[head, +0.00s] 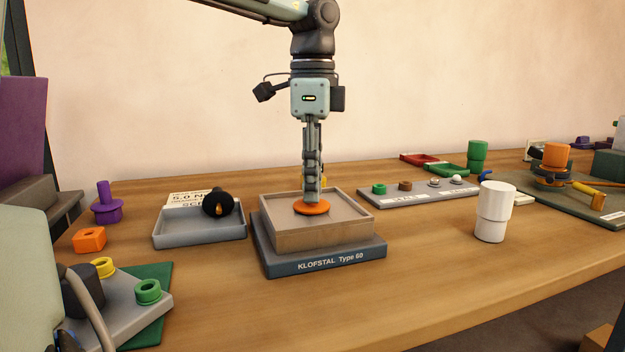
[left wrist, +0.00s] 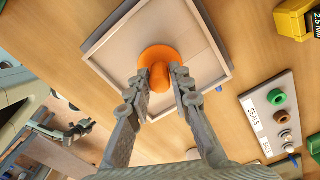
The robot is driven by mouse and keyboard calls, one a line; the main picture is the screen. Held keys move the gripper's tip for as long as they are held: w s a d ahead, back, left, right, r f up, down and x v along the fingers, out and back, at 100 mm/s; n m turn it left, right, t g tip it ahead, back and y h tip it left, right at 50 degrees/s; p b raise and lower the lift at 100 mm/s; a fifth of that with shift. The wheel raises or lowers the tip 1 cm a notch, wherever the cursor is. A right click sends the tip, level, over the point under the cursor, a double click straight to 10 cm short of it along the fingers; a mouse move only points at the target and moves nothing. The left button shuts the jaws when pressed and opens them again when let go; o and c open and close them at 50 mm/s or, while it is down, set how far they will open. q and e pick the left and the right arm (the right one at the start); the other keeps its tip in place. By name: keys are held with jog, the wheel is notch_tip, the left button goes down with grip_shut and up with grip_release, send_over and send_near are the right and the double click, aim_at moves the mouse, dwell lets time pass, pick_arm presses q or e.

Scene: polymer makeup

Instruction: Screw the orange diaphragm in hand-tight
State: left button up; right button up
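The orange diaphragm (head: 312,208) is a round disc with a stem standing up. It lies within the square beige tray (head: 345,218) on the dark base marked KLOFSTAL Type 60. My left gripper (head: 311,196) points straight down over it. In the left wrist view the left gripper (left wrist: 162,84) has one fingertip on each side of the stem of the diaphragm (left wrist: 158,58), and it looks shut on it. The disc's underside and any thread are hidden. What looks like my right gripper (left wrist: 72,130) shows small at the left wrist view's left; its opening is unclear.
A grey tray (head: 200,236) with a black object (head: 217,203) stands left of the base. A white cup (head: 494,212) stands to the right. A seals rack (head: 420,196) is behind it. Purple (head: 105,207) and orange (head: 89,240) parts stand at left. Front right table is clear.

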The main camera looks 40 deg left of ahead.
pick_arm(q)
jog(key=o, duration=0.4)
notch_tip(320, 180, up, 12)
jog(key=shift+f, duration=0.1)
dwell(0.4)
